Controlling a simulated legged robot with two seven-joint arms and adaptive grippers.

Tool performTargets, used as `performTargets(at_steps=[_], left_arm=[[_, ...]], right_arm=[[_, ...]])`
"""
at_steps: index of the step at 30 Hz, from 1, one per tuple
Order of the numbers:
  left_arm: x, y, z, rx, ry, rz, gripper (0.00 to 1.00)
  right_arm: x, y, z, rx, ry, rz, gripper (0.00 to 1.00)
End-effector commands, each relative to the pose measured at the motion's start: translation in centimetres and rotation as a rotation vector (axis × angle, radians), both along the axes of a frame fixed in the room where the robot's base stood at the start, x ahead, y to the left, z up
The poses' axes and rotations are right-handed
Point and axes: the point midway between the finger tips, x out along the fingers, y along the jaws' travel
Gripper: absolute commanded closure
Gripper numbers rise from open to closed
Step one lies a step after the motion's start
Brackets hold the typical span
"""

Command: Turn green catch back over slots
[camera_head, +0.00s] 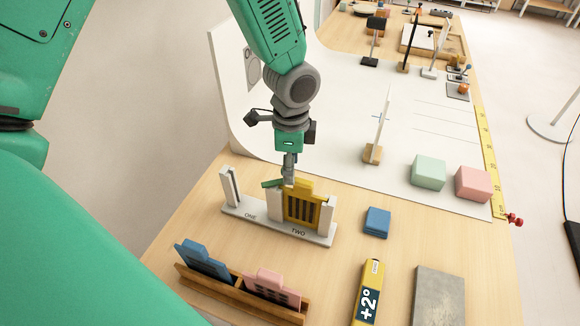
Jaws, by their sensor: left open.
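The small green catch (271,184) sits at the top of the white post between the bays of the grey stand (262,228), and it points left. A yellow slotted plate (306,210) stands upright in the bay marked TWO. The bay marked ONE, beside the white post (230,186) at left, is empty. My left gripper (289,182) comes down from above, right at the catch and the yellow plate's top left corner. Its fingers are open, small and partly merged with the catch; I cannot tell whether they touch it. My right gripper is out of view.
A wooden rack (240,292) with a blue plate (203,260) and a pink plate (272,287) stands in front. A blue block (376,221), a yellow +2° block (369,290) and a grey slab (438,297) lie to the right. Green (428,172) and pink (473,183) blocks sit on the white sheet.

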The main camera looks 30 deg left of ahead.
Motion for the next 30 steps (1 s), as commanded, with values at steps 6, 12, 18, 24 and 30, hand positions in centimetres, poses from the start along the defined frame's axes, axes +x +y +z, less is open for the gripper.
performTargets(at_steps=[6,12,18,24,30], left_arm=[[0.13,0.66,-1.38,-0.007,0.001,0.002,0.56],[0.18,0.89,-1.47,-0.008,0.002,0.003,0.56],[0.09,0.46,-1.26,-0.004,0.0,0.002,0.98],[0.02,0.17,-1.12,-0.001,0.0,0.0,0.99],[-0.04,0.24,-1.11,-0.004,0.0,0.0,1.0]], right_arm=[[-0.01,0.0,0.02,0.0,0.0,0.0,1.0],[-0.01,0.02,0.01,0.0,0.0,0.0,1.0],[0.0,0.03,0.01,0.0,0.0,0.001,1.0],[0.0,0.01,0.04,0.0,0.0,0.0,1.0],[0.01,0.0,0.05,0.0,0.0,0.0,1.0]])
